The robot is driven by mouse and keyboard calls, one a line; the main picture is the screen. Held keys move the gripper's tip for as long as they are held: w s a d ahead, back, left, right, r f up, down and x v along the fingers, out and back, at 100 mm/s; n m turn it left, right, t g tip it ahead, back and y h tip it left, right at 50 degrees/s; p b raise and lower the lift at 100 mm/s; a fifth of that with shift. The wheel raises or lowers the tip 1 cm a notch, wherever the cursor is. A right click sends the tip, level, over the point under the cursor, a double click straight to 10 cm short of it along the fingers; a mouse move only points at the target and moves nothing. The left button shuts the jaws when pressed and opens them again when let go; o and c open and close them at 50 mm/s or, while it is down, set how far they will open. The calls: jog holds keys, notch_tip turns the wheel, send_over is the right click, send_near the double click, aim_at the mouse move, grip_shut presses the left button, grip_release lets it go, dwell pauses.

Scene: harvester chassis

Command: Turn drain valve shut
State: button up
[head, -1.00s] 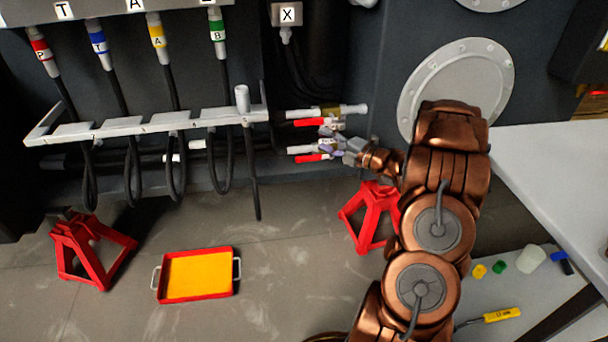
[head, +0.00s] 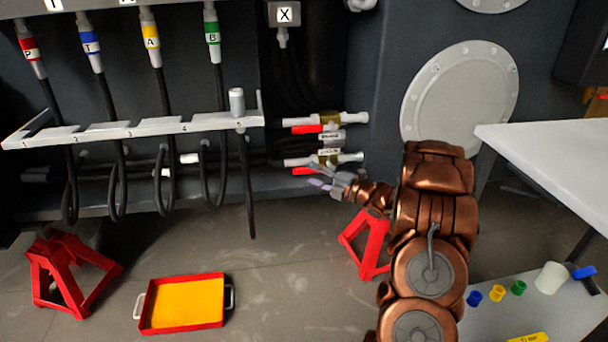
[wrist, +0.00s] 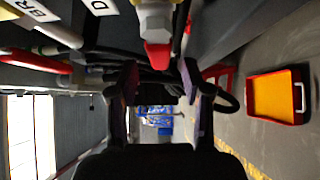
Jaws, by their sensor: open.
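Two valves sit one above the other on pale pipe stubs in the head view. The lower one, the drain valve (head: 327,158), has a brass body and a red handle (head: 304,171) pointing left, roughly along its pipe. In the wrist view a white label starting with D shows beside the near valve, whose red handle (wrist: 158,56) is just above the finger gap. My gripper (head: 319,177) is open and empty, just below and in front of the lower valve. In the wrist view its fingers (wrist: 157,85) are apart; whether they touch the handle I cannot tell.
The upper valve (head: 329,118) with its red handle is close above. A rail with hanging hoses (head: 130,128) lies left. A red jack stand (head: 368,243) is below my arm, an orange-filled tray (head: 185,329) lies on the floor, and a pale table (head: 560,160) is right.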

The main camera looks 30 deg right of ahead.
aim_at(307, 172)
jog(key=shift+b+x, duration=0.5)
jog(key=shift+x, duration=1.65)
grip_shut()
